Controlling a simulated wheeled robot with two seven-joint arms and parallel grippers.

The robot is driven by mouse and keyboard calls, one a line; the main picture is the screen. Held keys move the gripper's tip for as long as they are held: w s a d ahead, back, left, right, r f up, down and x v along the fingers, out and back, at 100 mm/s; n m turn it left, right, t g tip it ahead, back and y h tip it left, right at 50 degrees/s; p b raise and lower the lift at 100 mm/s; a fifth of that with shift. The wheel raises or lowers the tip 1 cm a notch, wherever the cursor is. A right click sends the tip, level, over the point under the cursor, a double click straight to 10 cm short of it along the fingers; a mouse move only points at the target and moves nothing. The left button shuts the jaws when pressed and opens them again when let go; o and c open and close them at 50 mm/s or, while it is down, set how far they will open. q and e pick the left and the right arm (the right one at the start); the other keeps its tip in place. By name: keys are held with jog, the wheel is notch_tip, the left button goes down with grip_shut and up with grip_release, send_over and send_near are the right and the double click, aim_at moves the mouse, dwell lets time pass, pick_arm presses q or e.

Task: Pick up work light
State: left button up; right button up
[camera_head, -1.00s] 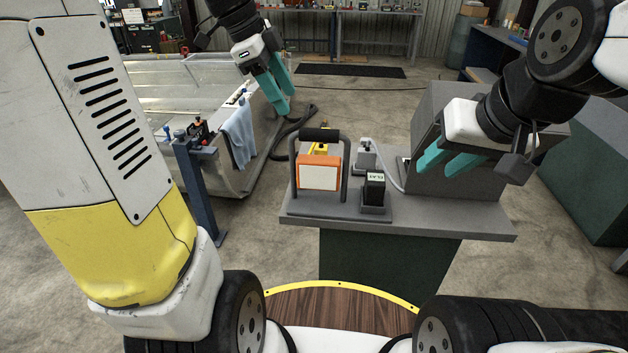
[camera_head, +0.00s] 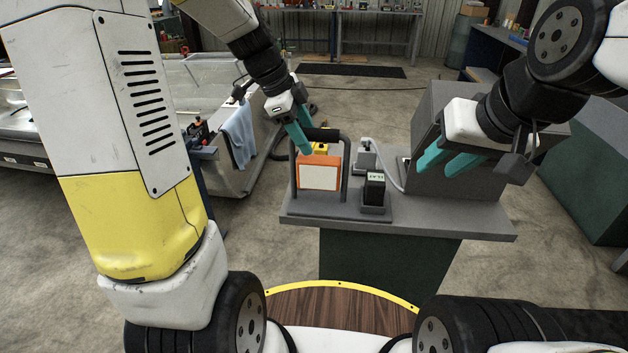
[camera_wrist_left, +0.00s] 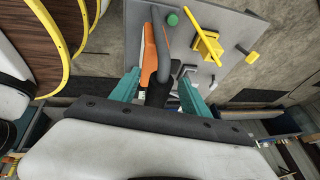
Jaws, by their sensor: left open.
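The work light (camera_head: 318,173) stands upright on the grey bench top, with an orange housing, a pale front panel and a dark tubular frame with a thick handle on top. My left gripper (camera_head: 305,143) is open, pointing down at the handle's left end. In the left wrist view, the gripper (camera_wrist_left: 160,88) has its teal fingers on either side of the dark handle, and the work light's orange edge (camera_wrist_left: 150,55) shows beyond. The fingers partly hide the handle in the head view; contact cannot be told. My right gripper (camera_head: 450,161) is open and empty to the right, above the bench.
The grey bench top (camera_head: 440,220) also carries a black battery block (camera_head: 374,188) in a charger, a small grey device (camera_head: 365,156) and a large grey box (camera_head: 450,120). A yellow item (camera_head: 320,148) sits behind the light. A boat hull (camera_head: 260,150) with a blue cloth lies left.

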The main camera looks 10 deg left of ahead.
pick_arm(q)
grip_shut()
jog(key=shift+w+r, duration=0.1)
jog(key=shift+r, duration=0.05)
dwell(1.3)
